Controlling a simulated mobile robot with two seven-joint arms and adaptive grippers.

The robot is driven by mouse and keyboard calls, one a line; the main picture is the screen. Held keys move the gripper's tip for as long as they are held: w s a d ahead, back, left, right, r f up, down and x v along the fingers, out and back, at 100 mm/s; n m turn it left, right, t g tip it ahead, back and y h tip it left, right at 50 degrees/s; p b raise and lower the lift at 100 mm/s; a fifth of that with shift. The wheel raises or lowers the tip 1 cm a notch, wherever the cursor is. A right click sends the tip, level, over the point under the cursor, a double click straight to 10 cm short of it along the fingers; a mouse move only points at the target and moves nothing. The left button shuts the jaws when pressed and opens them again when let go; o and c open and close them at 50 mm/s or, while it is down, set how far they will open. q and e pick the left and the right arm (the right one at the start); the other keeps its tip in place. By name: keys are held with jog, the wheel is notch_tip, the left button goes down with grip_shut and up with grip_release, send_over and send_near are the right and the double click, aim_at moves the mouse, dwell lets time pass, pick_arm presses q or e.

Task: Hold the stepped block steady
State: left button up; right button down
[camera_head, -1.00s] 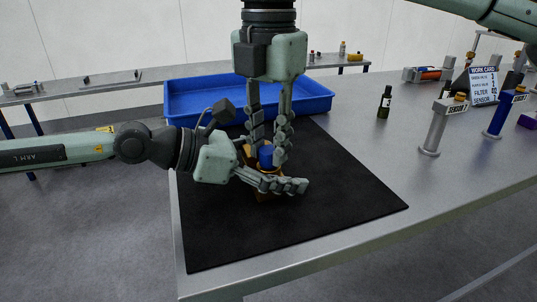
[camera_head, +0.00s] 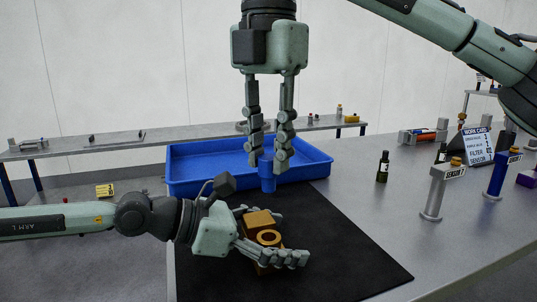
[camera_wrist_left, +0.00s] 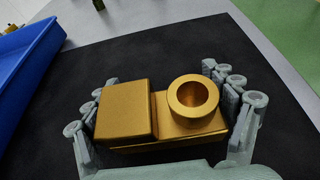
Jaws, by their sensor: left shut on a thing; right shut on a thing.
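The stepped block (camera_head: 260,222) is golden brown, with a raised square part and a lower step carrying a round collar with an open hole. It is over the black mat. My left gripper (camera_head: 268,236) is shut on it from the left. In the left wrist view, the stepped block (camera_wrist_left: 126,108) sits between the fingers of my left gripper (camera_wrist_left: 165,122), one set at each end. The collar's hole looks empty. My right gripper (camera_head: 269,160) points down above the block and is shut on a blue cylinder (camera_head: 267,178), which is clear of the block.
A blue tray (camera_head: 200,176) stands behind the mat (camera_head: 345,250). To the right on the metal table are a dark bottle (camera_head: 383,167), a grey sensor post (camera_head: 434,195), a blue post (camera_head: 497,176) and a work card (camera_head: 478,146). The mat's right part is clear.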

pick_arm(q)
jog(key=o, duration=1.3)
jog(key=shift+f, duration=0.1)
jog(key=shift+o, duration=0.2)
jog(key=shift+a, duration=0.1)
